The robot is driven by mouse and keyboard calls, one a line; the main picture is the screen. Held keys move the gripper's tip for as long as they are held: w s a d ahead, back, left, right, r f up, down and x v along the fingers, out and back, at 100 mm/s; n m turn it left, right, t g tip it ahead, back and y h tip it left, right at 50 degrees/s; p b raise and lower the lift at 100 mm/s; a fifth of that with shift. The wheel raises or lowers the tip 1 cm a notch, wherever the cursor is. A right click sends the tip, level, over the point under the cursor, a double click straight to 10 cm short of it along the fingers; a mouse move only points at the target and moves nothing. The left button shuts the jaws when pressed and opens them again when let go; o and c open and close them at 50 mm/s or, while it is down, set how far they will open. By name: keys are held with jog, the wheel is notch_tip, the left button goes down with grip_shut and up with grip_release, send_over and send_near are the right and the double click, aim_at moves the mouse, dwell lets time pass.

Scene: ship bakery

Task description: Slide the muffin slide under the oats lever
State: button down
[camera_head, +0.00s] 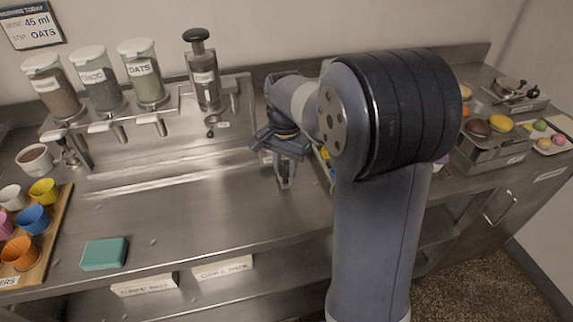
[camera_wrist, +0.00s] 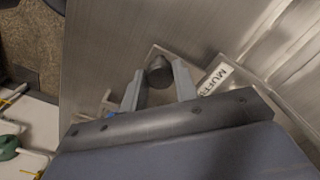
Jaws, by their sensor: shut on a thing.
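The OATS dispenser (camera_head: 144,73) is the rightmost of three labelled jars on the rack at the back left. The oats lever (camera_head: 152,119) sticks out below it. My gripper (camera_head: 285,168) points down at the steel counter, well to the right of that lever. In the wrist view my gripper (camera_wrist: 158,72) is shut on a dark round knob (camera_wrist: 159,74) of the muffin slide, a finger on each side. The slide's white label (camera_wrist: 214,78) reads "MUFF" and is partly cut off by the gripper body. In the head view my arm and gripper hide most of the slide.
A steel plunger dispenser (camera_head: 204,80) stands right of the oats jar. A teal sponge (camera_head: 104,254) lies at the counter front, beside a wooden board (camera_head: 52,232) of coloured cups. Bare counter (camera_head: 190,205) lies between the gripper and the rack.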

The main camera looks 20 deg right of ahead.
jog(key=a+p, duration=0.5)
jog(key=a, duration=2.3)
jog(key=shift+a, duration=0.1)
jog(key=c, duration=1.1)
grip_release()
jog(key=d+b, duration=0.5)
jog(key=d, duration=2.4)
notch_tip(320, 180, up, 11)
jog(key=shift+a+f, duration=0.2)
jog(key=shift+a, duration=0.05)
